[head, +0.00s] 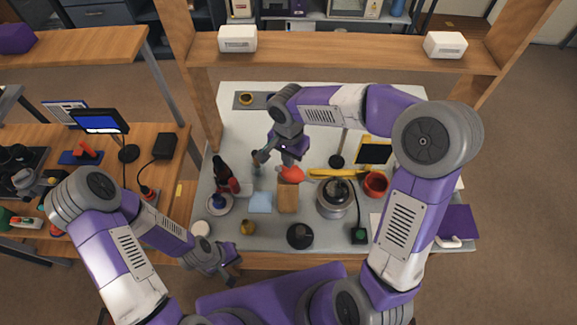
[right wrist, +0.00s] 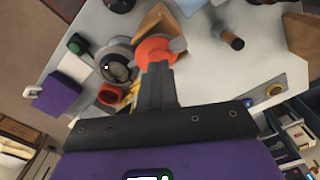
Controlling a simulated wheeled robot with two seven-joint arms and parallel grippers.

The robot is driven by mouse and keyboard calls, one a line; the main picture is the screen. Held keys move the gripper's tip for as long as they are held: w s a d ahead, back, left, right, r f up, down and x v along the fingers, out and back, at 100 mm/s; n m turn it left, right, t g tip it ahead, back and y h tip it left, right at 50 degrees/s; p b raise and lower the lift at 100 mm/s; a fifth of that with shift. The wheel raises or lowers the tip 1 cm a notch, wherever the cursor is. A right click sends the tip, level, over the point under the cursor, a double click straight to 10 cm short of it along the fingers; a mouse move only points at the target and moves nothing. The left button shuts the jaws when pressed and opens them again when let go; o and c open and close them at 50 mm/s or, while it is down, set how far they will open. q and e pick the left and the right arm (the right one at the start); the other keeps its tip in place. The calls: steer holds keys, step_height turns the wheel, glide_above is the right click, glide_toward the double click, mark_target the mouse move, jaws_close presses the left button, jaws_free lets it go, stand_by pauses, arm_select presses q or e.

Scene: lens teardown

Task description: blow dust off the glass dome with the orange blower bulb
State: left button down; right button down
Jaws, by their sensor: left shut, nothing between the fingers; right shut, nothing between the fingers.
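My left gripper (head: 231,268) is shut and empty near the table's front left corner.
The brown block (head: 288,198) and a blue cloth (head: 261,202) lie in front of the bulb. A red cup (head: 376,184) stands right of the dome. A dark bottle (head: 221,171) stands at left. A wooden shelf (head: 340,51) spans the back. The back of the table is mostly clear.

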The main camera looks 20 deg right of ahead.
steer(key=shift+f, duration=0.1)
steer(key=shift+f+b, duration=1.4)
steer(key=shift+r, duration=0.1)
steer(key=shift+r+p, duration=1)
steer(key=shift+r, duration=0.5)
steer(key=shift+f, duration=0.1)
